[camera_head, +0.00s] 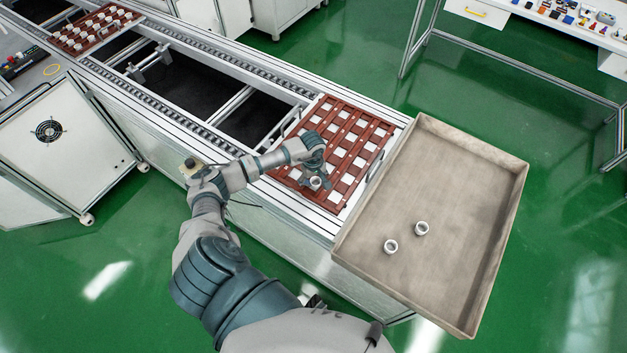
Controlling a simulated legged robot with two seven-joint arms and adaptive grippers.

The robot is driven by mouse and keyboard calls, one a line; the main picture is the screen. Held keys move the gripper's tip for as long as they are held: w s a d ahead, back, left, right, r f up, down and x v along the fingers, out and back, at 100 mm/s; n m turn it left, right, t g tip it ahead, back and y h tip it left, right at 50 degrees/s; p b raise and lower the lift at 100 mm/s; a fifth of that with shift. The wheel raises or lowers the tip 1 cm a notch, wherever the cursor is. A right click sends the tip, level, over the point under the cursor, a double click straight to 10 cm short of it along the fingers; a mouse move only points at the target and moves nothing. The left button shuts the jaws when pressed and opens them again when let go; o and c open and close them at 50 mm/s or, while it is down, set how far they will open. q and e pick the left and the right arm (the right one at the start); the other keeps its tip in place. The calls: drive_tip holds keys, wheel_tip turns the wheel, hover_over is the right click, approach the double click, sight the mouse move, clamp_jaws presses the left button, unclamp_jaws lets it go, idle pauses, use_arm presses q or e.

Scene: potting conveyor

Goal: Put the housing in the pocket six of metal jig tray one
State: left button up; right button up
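The near metal jig tray (302,126) is a reddish-brown grid with white squares, lying on the conveyor. My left gripper (316,178) is over the front-left part of this tray, pointing down. A small white ring-shaped housing (316,183) sits between its fingertips, and the fingers appear closed around it. I cannot tell whether the housing touches the tray, and the gripper hides the pocket below it. Two more housings, one on the left (391,246) and one on the right (422,228), stand in the large beige bin. My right gripper is not in view.
The beige bin (455,165) with raised walls stands right of the jig tray, mostly empty. A second reddish tray (92,30) with white parts lies at the conveyor's far left end. Metal conveyor rails (215,62) run between them. A workbench with small parts is at upper right.

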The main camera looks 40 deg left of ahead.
sight(314, 182)
use_arm(q)
drive_tip(key=shift+r, duration=0.1)
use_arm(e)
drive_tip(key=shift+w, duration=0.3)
use_arm(q)
drive_tip(key=shift+r, duration=0.1)
drive_tip(key=shift+r+p, duration=0.6)
drive_tip(key=shift+p, duration=0.2)
drive_tip(key=shift+w+a+r, duration=0.15)
drive_tip(key=shift+r, duration=0.65)
wheel_tip(314, 182, up, 10)
drive_tip(key=b, duration=0.1)
drive_tip(key=shift+s+r, duration=0.2)
drive_tip(key=shift+s, duration=0.05)
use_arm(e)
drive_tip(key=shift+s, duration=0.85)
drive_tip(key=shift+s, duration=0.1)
